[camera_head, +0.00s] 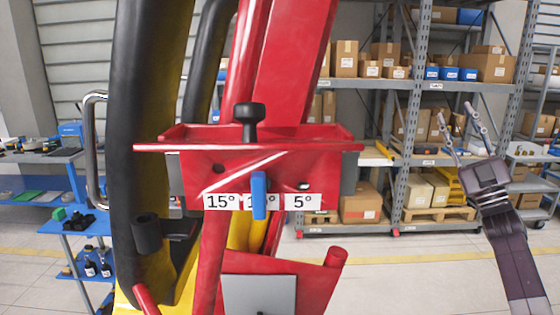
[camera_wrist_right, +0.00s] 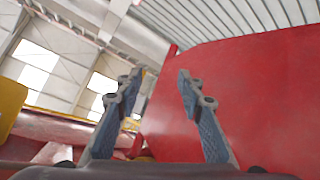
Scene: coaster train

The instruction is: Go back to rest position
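My right gripper (camera_head: 462,125) is raised at the right of the head view, its fingers pointing up, spread apart and empty. In the right wrist view, the right gripper (camera_wrist_right: 158,85) also shows open, with nothing between its fingers and a red surface behind them. The red coaster train part (camera_head: 270,170) fills the middle of the head view. It carries a black knob (camera_head: 250,118), a blue lever (camera_head: 259,195) over the middle label, and labels reading 15° and 5° on either side. The right gripper is apart from these. My left gripper is not in view.
A black padded bar (camera_head: 145,130) and a metal handle (camera_head: 95,150) stand left of the red part. Blue shelves (camera_head: 75,225) with small items are at the left. Grey racks (camera_head: 412,110) with cardboard boxes stand behind. Bare floor (camera_head: 410,275) lies between.

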